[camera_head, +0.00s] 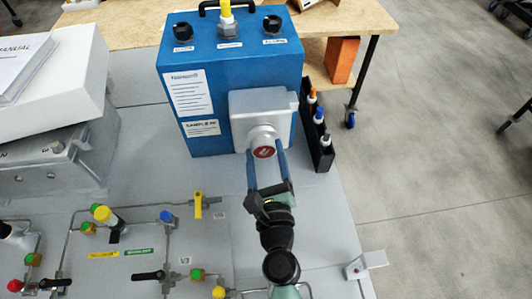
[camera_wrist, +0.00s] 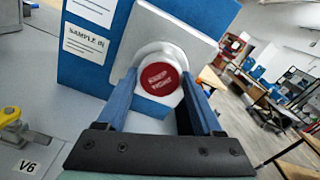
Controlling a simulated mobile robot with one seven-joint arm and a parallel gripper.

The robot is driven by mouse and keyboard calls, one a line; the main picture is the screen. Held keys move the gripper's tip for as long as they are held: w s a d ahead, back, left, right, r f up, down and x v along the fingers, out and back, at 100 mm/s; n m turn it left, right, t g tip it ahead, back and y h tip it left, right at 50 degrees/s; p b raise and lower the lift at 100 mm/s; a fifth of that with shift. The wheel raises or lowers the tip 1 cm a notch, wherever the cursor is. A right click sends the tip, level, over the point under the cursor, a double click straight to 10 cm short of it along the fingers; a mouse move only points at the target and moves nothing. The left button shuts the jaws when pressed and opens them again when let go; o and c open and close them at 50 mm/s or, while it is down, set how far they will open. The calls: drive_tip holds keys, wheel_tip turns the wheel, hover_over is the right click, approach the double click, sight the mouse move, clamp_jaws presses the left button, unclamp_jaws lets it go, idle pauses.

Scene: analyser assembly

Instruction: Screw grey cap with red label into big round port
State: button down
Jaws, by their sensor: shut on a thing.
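The grey cap with a red label (camera_head: 264,150) is at the front of the blue analyser box (camera_head: 203,80), over a light grey square plate (camera_head: 258,104). In the wrist view the cap's red label (camera_wrist: 160,79) faces me. My gripper (camera_head: 265,157) is shut on the cap, with one blue finger on each side of it. A pale round collar, seemingly the big round port (camera_wrist: 150,50), shows behind the cap in the wrist view. The cap is lined up with it and seems to touch it. The thread is hidden, so how deep the cap sits cannot be told.
A black holder (camera_head: 317,135) with several coloured-tipped items stands right of the box. Below left are tubing and a yellow valve handle (camera_head: 198,205). A white box with a manual (camera_head: 60,75) sits at far left. The floor at right is open.

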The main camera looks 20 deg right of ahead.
unclamp_jaws()
drive_tip(key=shift+a, duration=0.2)
drive_tip(key=shift+f, duration=0.15)
drive_tip(key=shift+s, duration=0.1)
drive_tip(key=shift+s, duration=0.3)
drive_tip(key=b+v, duration=0.2)
drive_tip(key=v, duration=0.4)
idle(0.4)
